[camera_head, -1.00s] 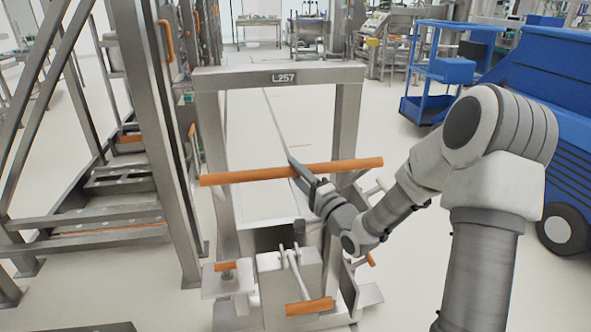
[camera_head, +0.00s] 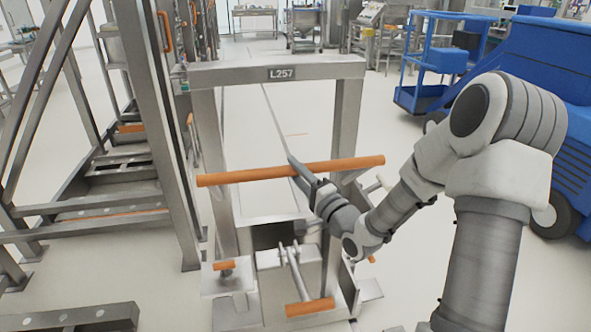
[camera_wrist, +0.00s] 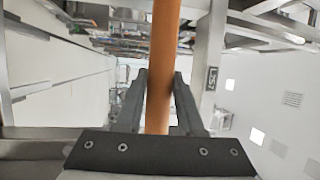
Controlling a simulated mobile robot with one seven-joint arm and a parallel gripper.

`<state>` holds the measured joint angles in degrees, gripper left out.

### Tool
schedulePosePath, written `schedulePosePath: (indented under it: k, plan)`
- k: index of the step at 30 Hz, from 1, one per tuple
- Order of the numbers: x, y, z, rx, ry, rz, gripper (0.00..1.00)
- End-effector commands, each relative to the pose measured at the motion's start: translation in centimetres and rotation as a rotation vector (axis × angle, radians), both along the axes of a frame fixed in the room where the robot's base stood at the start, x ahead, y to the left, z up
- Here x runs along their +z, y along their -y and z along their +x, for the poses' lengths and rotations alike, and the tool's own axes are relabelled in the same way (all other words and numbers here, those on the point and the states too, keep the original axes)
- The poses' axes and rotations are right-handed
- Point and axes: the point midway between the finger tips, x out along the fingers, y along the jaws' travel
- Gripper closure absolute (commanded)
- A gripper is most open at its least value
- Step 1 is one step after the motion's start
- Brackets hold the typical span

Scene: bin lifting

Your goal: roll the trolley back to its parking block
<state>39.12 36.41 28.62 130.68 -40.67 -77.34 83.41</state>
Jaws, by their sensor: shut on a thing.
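The trolley (camera_head: 347,110) is a grey metal frame labelled L257, standing upright in front of me. Its orange push bar (camera_head: 240,175) runs across the frame. My gripper (camera_head: 303,175) is shut on this bar, right of its middle. In the wrist view the orange bar (camera_wrist: 165,60) passes between the two fingers of my gripper (camera_wrist: 158,95). The trolley's base carries a grey box with an orange-handled lever (camera_head: 309,307) and a smaller orange handle (camera_head: 224,265). I cannot tell which thing is the parking block; a low metal piece with holes (camera_head: 80,318) lies at the lower left.
A metal stair frame (camera_head: 150,110) stands close to the trolley's left side. A blue cart (camera_head: 430,90) and a large blue machine (camera_head: 555,95) stand at the right. Pale floor (camera_head: 395,150) is free between them and the trolley. Benches stand at the back.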

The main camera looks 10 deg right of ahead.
Motion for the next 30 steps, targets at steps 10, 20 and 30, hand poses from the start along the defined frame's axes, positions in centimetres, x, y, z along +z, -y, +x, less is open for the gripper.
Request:
schedulePosePath:
  k: [10,20,30]
  plan:
    - [-0.16,0.03,-0.09,0.000,-0.004,-0.001,1.00]
    - [-0.06,0.02,-0.06,0.000,-0.001,0.000,0.33]
    - [-0.14,0.42,-0.77,-0.001,-0.001,-0.001,0.33]
